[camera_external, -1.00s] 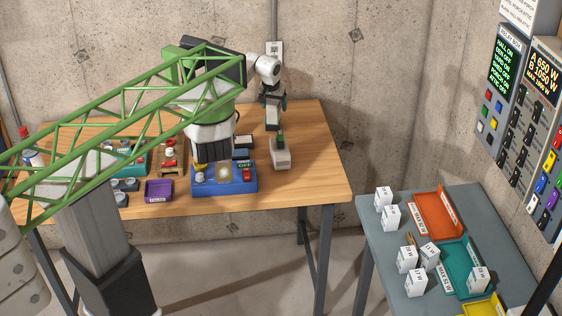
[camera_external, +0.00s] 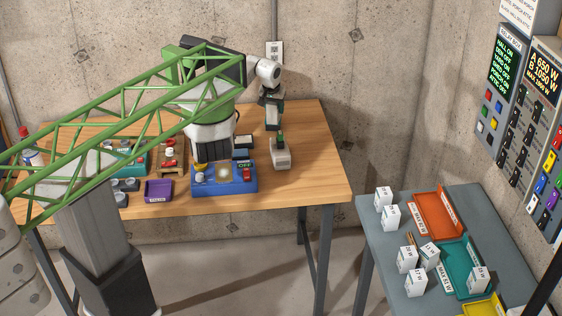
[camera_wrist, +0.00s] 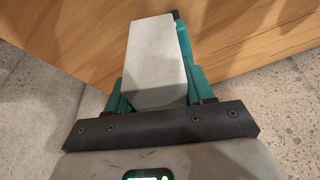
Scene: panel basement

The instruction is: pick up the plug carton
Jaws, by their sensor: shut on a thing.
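In the wrist view my gripper (camera_wrist: 158,62) has teal fingers on both sides of a plain pale grey box, which I take for the plug carton (camera_wrist: 155,55). The fingers are shut on it. Its printed faces do not show. In the external view the end of my arm shows over the back right part of the wooden desk (camera_external: 315,180). The carton is too small and unclear there to make out, and I cannot tell whether it touches the desk.
A blue device (camera_external: 235,186), a purple tray (camera_external: 158,190) and other small items stand on the desk left of my arm's end. At right a grey table (camera_external: 378,238) holds several white cartons, an orange tray (camera_external: 430,215) and a teal tray (camera_external: 455,265). Concrete wall stands behind.

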